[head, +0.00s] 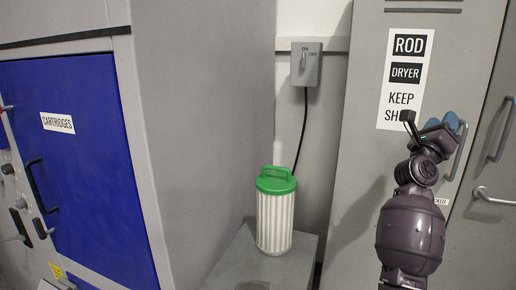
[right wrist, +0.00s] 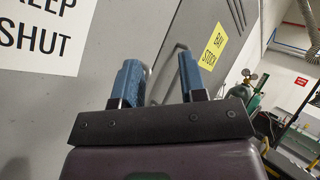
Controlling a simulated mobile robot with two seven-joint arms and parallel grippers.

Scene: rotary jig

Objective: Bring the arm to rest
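My right gripper (head: 449,122) is raised in front of the grey rod dryer door (head: 362,120), beside its handle (head: 461,150). In the right wrist view the two blue fingers of the gripper (right wrist: 159,78) stand apart with nothing held between them. A grey handle (right wrist: 181,46) shows behind the fingers; I cannot tell how close they are to it. My right arm rises from the bottom right of the head view. My left arm and gripper are not in view.
A green-lidded white canister (head: 275,215) stands on a grey ledge (head: 300,262). A blue cartridges door (head: 85,165) is shut at left. A switch box (head: 306,64) hangs on the back wall. Gas-cylinder gear (right wrist: 252,88) shows at right in the wrist view.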

